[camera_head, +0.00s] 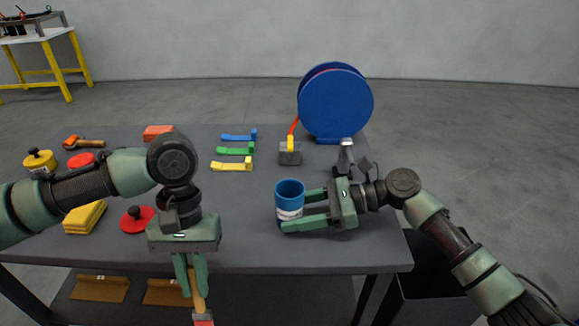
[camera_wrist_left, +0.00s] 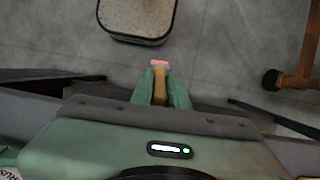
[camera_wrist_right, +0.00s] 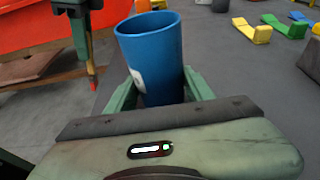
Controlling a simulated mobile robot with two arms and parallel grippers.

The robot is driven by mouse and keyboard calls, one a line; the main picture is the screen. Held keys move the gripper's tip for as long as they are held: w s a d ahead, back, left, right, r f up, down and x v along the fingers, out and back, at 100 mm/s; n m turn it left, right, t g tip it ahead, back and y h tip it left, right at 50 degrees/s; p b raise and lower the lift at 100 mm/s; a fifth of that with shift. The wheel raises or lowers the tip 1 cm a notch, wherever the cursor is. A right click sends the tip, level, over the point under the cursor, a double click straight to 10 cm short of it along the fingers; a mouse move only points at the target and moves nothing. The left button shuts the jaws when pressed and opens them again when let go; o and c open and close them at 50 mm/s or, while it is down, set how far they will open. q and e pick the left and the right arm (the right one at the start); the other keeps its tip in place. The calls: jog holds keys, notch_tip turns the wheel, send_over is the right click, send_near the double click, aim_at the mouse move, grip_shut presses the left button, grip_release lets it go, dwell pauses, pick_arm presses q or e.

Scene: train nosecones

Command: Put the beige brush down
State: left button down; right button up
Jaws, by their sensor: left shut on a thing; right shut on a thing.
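My left gripper (camera_head: 194,288) points down in front of the table's front edge and is shut on the beige brush (camera_head: 199,304). The brush hangs downward, with a tan handle between the fingers and a reddish lower part cut off by the picture's bottom edge. The brush also shows in the left wrist view (camera_wrist_left: 160,88), with a pinkish end past the fingertips. My right gripper (camera_head: 303,212) is shut around a blue cup (camera_head: 289,188) with a white label, upright at the table's right part. The cup fills the right wrist view's middle (camera_wrist_right: 150,52).
The dark table (camera_head: 250,252) holds blue, green and yellow brackets (camera_head: 234,150), a blue reel (camera_head: 336,103), a yellow stack (camera_head: 85,217) and a red lidded item (camera_head: 137,219). Brown flat pieces (camera_head: 100,289) lie on the lower shelf. A dark bin (camera_head: 430,290) stands at right.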

pick_arm(q)
jog(key=w+d+r+t, duration=0.4)
jog(key=w+d+r, duration=1.3)
jog(key=r, duration=0.3)
notch_tip(320, 180, down, 10)
jog(key=shift+s, duration=0.15)
jog(key=c, duration=1.4)
grip_release()
jog(key=shift+o, duration=0.2)
jog(key=shift+d+r, duration=0.1)
notch_tip(320, 180, up, 12)
jog(key=shift+s, duration=0.25)
jog(key=shift+o, duration=0.4)
jog(key=shift+r, duration=0.1)
